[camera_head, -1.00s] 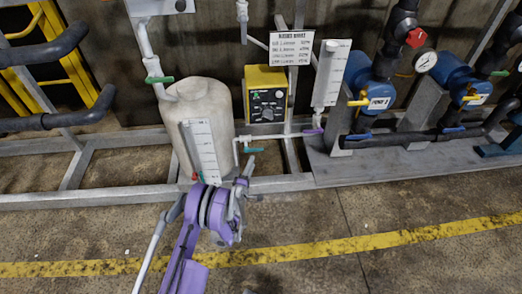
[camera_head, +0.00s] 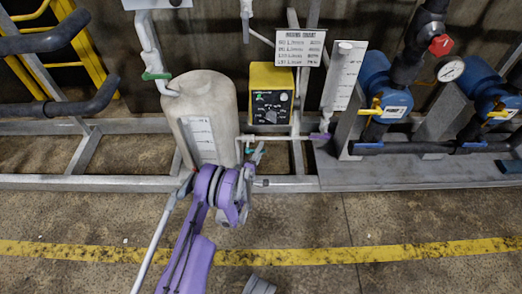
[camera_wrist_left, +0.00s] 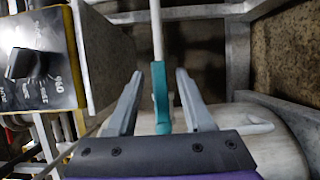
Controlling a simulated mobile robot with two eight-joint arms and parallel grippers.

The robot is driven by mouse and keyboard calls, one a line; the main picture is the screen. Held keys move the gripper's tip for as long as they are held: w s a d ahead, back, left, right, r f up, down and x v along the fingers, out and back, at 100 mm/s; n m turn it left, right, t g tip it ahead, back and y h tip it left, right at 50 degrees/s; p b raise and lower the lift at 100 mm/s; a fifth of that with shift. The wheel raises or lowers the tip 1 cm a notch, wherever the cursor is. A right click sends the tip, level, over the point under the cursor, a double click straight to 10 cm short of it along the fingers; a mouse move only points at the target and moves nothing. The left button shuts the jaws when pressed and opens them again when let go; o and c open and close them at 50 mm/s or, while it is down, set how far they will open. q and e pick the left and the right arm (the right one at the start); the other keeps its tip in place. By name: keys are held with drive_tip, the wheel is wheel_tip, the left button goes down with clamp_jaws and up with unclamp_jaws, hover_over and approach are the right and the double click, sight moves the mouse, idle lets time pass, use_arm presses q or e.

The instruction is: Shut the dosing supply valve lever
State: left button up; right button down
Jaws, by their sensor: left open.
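A teal valve lever (camera_head: 257,153) sits on the thin white pipe between the cream tank and the yellow dosing controller. In the left wrist view the teal lever (camera_wrist_left: 161,98) runs in line with the pipe. My left gripper (camera_wrist_left: 158,85) is open, with one finger on each side of this lever and visible gaps between. In the head view my left gripper (camera_head: 251,169) is at the lever and partly hides it and its valve body.
The cream tank (camera_head: 215,95) stands left of the lever, and the yellow controller (camera_head: 270,92) is behind it. A grey frame rail (camera_head: 100,183) runs along the floor. Blue pumps (camera_head: 390,85) stand at right. The floor in front is open.

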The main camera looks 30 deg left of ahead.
use_arm(q)
clamp_jaws()
idle(1.3)
